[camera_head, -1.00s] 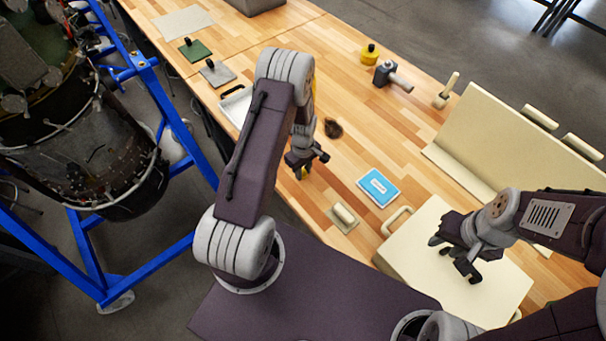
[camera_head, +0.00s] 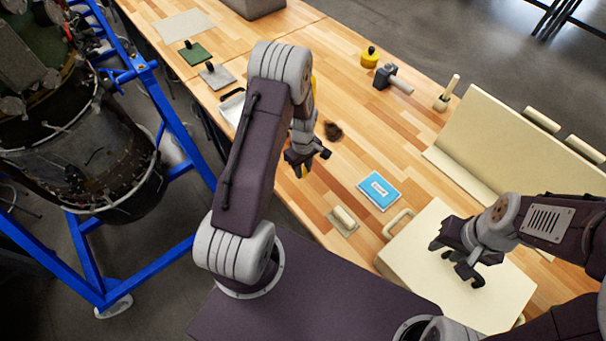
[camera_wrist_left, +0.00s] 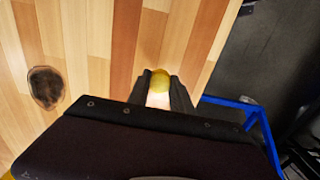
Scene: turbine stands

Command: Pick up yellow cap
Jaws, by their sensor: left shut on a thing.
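The yellow cap (camera_wrist_left: 160,80) shows in the left wrist view as a small rounded yellow piece between the fingertips of my left gripper (camera_wrist_left: 161,90). The gripper is shut on it; the fingers cover its sides. In the head view my left gripper (camera_head: 305,165) is over the table's near edge, with a bit of yellow at its tips. Whether the cap touches the table I cannot tell. My right gripper (camera_head: 457,262) is open and empty over a cream case (camera_head: 430,235) at the lower right.
A turbine (camera_head: 80,150) on a blue stand (camera_head: 180,120) is at left. The table's middle is fairly clear.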

